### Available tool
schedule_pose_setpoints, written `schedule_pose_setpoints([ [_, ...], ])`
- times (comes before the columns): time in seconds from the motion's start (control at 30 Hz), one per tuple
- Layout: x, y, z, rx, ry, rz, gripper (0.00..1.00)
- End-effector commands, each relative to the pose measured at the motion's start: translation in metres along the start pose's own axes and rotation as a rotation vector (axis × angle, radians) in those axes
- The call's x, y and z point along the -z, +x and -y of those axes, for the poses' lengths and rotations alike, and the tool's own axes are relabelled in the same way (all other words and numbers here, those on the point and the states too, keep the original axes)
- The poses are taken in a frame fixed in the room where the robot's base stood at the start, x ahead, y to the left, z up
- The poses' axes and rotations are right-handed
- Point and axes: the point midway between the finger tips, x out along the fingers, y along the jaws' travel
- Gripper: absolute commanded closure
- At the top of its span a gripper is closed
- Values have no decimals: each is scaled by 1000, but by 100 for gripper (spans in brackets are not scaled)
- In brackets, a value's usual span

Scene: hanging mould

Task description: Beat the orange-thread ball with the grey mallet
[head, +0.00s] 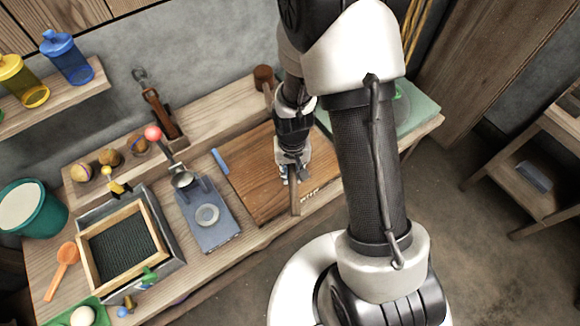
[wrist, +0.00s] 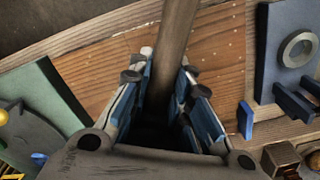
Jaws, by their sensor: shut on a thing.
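My gripper (head: 291,176) is shut on a brown-grey wooden handle (head: 296,203) above the brown board (head: 245,190). In the wrist view, the handle (wrist: 176,25) runs up between the two blue-padded fingers (wrist: 165,65). A brown round head (head: 264,73) on a stick shows behind my arm; I cannot tell whether it belongs to the held handle. No clearly grey mallet head is visible. Several tan balls (head: 109,157) sit on the wooden rack at the back left; their thread colours are too small to tell, so I cannot pick out the orange-thread one.
A framed mould (head: 165,236) sits in a grey tray. A green slab (head: 415,112) is at right.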

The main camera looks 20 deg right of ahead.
Motion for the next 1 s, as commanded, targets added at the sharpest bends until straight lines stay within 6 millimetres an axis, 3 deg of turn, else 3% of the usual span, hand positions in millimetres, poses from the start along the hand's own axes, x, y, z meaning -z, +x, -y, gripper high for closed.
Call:
schedule_pose_setpoints([
  [0.27,0,10,0,0,0,1,100],
  [0.53,-1,52,0,0,0,1,100],
  [0.77,-1,35,0,0,0,0,100],
  [1.0,0,1,0,0,0,-1,100],
])
